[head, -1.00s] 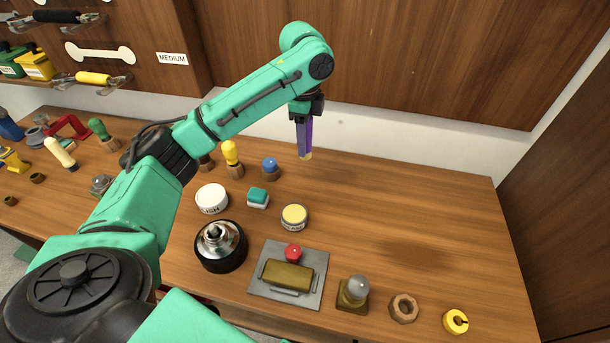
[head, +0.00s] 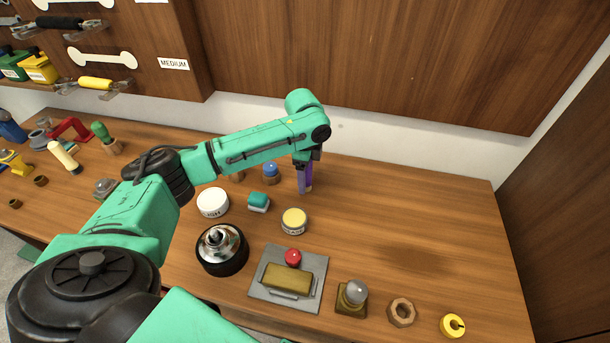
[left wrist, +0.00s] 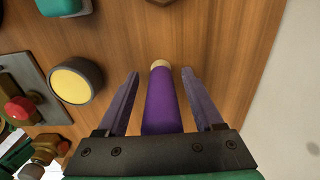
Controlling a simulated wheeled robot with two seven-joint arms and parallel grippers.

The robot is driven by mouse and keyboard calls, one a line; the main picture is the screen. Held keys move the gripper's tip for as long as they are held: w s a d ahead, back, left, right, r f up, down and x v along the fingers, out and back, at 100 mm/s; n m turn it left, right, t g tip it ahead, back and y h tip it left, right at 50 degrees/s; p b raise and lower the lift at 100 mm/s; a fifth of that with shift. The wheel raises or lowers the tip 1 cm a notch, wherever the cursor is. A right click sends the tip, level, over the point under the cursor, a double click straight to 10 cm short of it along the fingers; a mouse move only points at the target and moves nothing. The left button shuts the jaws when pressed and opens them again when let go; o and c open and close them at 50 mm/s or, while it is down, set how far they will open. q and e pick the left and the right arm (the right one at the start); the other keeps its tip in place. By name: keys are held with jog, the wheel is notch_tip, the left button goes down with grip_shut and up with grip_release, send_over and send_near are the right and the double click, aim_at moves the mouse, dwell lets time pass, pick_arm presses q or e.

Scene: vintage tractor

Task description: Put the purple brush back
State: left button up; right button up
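The purple brush (left wrist: 162,108) is between the fingers of my left gripper (left wrist: 160,88) in the left wrist view. It has a cream end pointing away from the palm. The fingers are apart, with a visible gap on each side of the brush. In the head view my left gripper (head: 304,192) points down low over the back of the bench, and the purple brush (head: 309,176) shows partly behind a finger. I cannot tell whether the brush touches the bench. My right gripper is not in view.
A blue-topped piece (head: 271,169), teal block (head: 258,202), white tin (head: 212,202) and yellow-lidded tin (head: 294,221) stand left of and in front of the gripper. A grey plate (head: 312,290) with a red knob is nearer. The bench (head: 420,200) to the right is clear.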

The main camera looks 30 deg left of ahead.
pick_arm(q)
jog(key=shift+r, duration=0.25)
notch_tip(320, 180, up, 11)
jog(key=shift+b, duration=1.1)
jog(key=shift+a+r, duration=0.1)
jog(key=shift+r, duration=0.25)
